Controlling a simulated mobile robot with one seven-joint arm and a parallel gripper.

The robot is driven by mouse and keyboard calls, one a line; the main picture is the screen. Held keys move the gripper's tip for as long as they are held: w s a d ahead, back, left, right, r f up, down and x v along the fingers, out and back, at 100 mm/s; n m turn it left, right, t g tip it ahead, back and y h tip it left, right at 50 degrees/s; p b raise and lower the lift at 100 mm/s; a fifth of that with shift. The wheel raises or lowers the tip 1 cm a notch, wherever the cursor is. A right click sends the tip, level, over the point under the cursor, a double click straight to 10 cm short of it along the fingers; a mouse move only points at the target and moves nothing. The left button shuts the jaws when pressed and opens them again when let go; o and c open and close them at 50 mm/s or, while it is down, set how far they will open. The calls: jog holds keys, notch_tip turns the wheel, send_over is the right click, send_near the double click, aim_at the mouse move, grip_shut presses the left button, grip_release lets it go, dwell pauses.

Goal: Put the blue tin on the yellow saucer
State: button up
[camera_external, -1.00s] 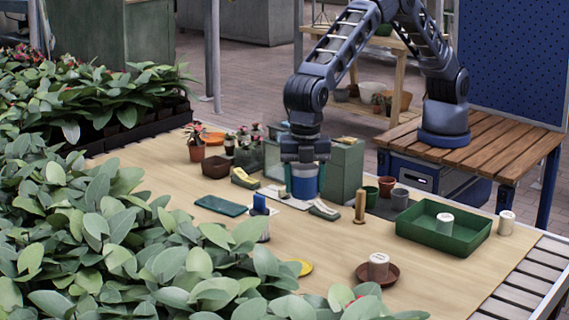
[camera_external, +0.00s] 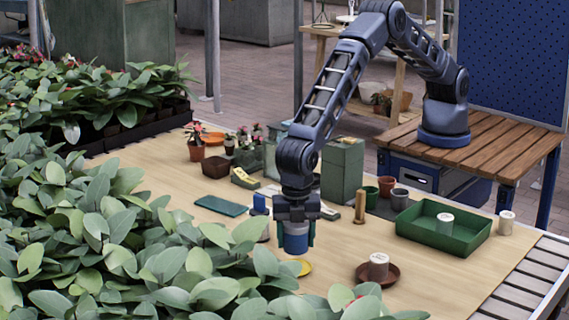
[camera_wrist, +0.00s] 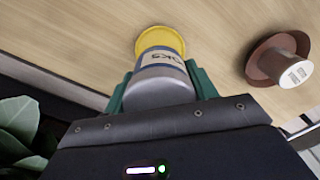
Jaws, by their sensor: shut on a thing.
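The blue tin (camera_external: 293,238) is held between the green fingers of my gripper (camera_external: 295,240), which is shut on it. In the wrist view the tin (camera_wrist: 160,82) shows a grey top, a white label with dark letters and a blue band. The yellow saucer (camera_external: 303,267) lies on the table just below and slightly right of the tin in the external view, partly hidden. In the wrist view the saucer (camera_wrist: 161,38) shows just beyond the tin's far end, partly covered by it. The tin appears to be above the table; the exact gap cannot be told.
A brown saucer with a white-topped tin (camera_external: 378,267) stands to the right. A green tray (camera_external: 445,237) holding another tin is farther right. A wooden peg (camera_external: 360,206) and a blue upright item (camera_external: 260,203) stand behind. Leafy plants (camera_external: 150,240) crowd the table's left front edge.

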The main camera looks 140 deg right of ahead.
aim_at(296, 267)
jog(key=shift+f, duration=2.4)
jog(key=o, duration=1.1)
jog(key=shift+f, duration=0.15)
jog(key=shift+c, duration=0.2)
